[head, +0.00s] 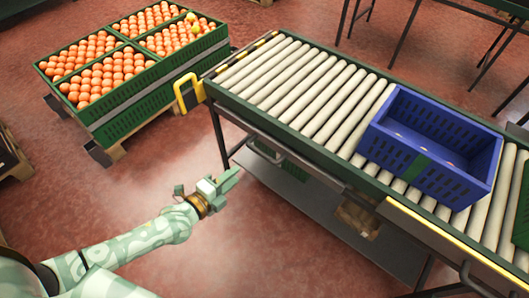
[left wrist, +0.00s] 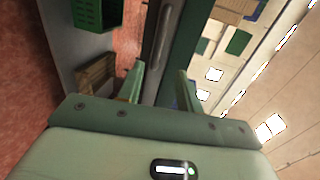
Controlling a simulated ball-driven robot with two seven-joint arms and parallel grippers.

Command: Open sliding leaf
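In the head view a roller conveyor (head: 300,84) with a dark green frame runs from upper left to lower right. A grey panel with a yellow top edge (head: 440,240) lies along its near side at the lower right, with a dark curved handle (head: 470,278) below it; I cannot tell for sure that this is the sliding leaf. My left gripper (head: 232,180) is left of the conveyor's near side, apart from the panel. In the left wrist view its two fingers (left wrist: 160,72) are apart with nothing gripped. A grey bar (left wrist: 160,35) shows beyond them. My right gripper is out of view.
A blue crate (head: 377,153) stands on the rollers. A yellow bracket (head: 180,96) sticks out at the conveyor's left end. A lower shelf (head: 300,200) holds a brown box (head: 358,219).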

